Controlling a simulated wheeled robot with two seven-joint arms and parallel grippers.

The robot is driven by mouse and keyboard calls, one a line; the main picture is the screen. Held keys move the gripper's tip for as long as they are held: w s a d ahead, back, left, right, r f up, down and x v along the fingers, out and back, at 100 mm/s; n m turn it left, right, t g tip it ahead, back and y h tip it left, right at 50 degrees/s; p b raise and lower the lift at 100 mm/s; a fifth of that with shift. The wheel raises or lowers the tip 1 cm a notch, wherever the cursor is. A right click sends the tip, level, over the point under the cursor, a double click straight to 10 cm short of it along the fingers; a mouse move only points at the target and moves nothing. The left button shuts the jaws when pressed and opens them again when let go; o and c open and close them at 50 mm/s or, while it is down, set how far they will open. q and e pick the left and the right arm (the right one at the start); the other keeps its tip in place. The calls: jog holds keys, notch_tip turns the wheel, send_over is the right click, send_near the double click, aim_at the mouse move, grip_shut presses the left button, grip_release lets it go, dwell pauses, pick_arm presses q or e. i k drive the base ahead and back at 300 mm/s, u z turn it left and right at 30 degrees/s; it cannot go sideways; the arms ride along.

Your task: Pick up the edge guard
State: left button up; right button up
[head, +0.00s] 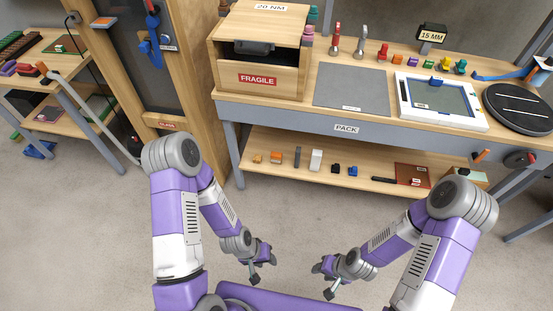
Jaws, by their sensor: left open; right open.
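I cannot tell for sure which thing is the edge guard; no part in view is marked with that name. Small parts lie on the lower shelf of the bench, among them a grey upright piece (298,157), a white block (316,160) and a long dark bar (383,180). My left gripper (261,266) is open and empty, low over the floor in front of the bench. My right gripper (323,281) is open and empty to its right. Both are well apart from the shelf and bench top.
The PACK bench (400,133) carries a wooden FRAGILE box (235,82), a grey mat (352,88), a white-framed tray (402,103) and a round black plate (520,108). A wooden door frame (187,90) and side shelves (62,62) stand left. The floor between is clear.

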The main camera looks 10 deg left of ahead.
aim_at(275, 157)
jog(key=k, duration=0.35)
jog(key=u, duration=1.3)
jog(key=i, duration=1.95)
jog(key=z, duration=0.85)
